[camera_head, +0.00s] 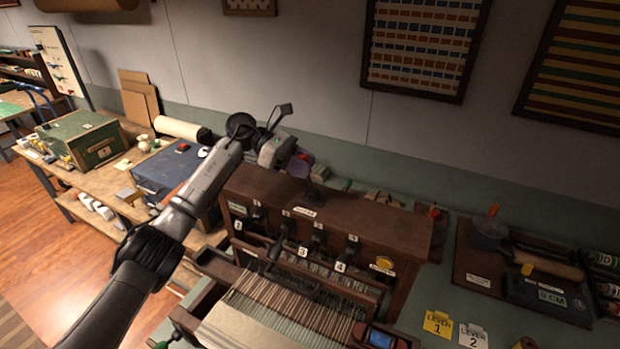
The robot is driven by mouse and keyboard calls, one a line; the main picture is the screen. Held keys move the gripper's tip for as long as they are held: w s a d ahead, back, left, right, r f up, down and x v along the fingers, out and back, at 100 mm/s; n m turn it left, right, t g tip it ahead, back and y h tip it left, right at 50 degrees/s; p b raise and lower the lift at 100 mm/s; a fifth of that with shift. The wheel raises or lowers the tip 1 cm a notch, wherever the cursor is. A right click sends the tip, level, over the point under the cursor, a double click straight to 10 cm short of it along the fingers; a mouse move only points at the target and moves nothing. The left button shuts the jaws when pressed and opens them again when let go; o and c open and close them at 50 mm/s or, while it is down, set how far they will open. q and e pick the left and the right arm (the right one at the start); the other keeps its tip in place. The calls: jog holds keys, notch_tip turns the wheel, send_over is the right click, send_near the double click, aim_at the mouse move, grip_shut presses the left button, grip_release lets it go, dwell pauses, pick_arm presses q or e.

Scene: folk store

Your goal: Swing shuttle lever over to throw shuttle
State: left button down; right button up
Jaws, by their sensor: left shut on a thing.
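The fingertips are small and dark here, so the exact grip is hard to see. My right gripper is out of view.
Yellow and white lever cards (438,324) lie at the front right. A dark tool board (520,275) lies to the right. A blue box (165,172) and a green chest (85,142) stand on the left table. Framed textiles (425,45) hang behind.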

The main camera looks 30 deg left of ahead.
pick_arm(q)
jog(key=shift+s+a+f+t+h+b, duration=0.1)
jog(key=shift+a+f+t+h+b, duration=0.1)
jog(key=shift+a+h+b, duration=0.5)
jog(key=shift+a+f+t+h+b, duration=0.1)
jog(key=shift+a+f+h+b, duration=0.1)
jog(key=shift+h+b, duration=0.5)
jog(key=c, duration=0.8)
grip_release()
jog(key=shift+a, duration=0.15)
jog(key=b+v, duration=0.1)
jog(key=v, duration=1.2)
jog(key=shift+a+r+b, duration=0.25)
jog(key=shift+a+b, duration=0.05)
jog(key=shift+b, duration=0.05)
jog(key=shift+s+n, duration=0.15)
jog(key=shift+n, duration=0.15)
